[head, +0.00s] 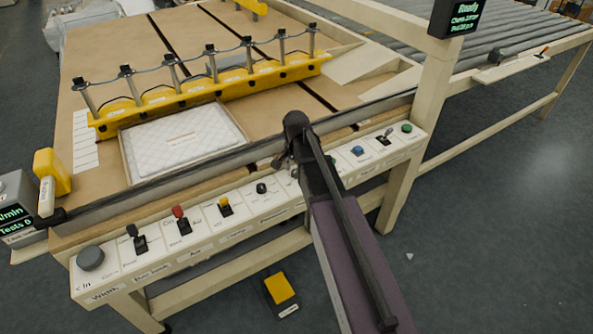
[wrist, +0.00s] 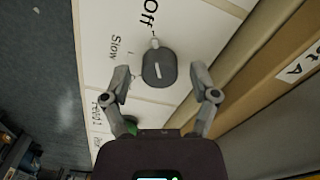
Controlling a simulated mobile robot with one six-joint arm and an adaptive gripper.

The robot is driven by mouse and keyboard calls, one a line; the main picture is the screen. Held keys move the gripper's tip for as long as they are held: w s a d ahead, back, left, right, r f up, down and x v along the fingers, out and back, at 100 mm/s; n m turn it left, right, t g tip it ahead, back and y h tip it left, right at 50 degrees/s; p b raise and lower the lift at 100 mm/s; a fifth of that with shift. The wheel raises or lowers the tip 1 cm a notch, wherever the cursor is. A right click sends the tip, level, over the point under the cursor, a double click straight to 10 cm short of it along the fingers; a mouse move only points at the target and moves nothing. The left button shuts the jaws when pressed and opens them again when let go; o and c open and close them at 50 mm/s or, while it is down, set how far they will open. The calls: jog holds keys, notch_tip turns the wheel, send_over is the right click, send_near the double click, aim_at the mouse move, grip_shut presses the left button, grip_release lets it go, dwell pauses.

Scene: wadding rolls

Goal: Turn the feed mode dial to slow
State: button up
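In the wrist view a dark rounded dial (wrist: 158,76) sits on a white panel (wrist: 98,28) with the words "Off" above it and "Slow" to its left. A short white line on the dial lies upright in the picture, and a pale mark shows at its top end, toward "Off". My gripper (wrist: 160,73) is open, with one finger on each side of the dial and a visible gap to it. In the head view my gripper (head: 290,158) is over the front control panel (head: 200,240), and my arm hides this dial or most of it.
A green button (wrist: 130,124) is close to my left finger in the wrist view. The head view shows switches, a grey width knob (head: 90,258) and a blue button (head: 357,150) along the panel. A metal rail (head: 225,150) runs behind it. A yellow pedal (head: 280,289) is on the floor.

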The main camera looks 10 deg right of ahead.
grip_shut()
jog(key=shift+n, duration=0.3)
jog(key=n, duration=0.5)
jog(key=shift+n, duration=0.4)
jog(key=n, duration=0.5)
jog(key=shift+s, duration=0.1)
jog(key=shift+n, duration=0.4)
jog(key=shift+o, duration=1.5)
grip_release()
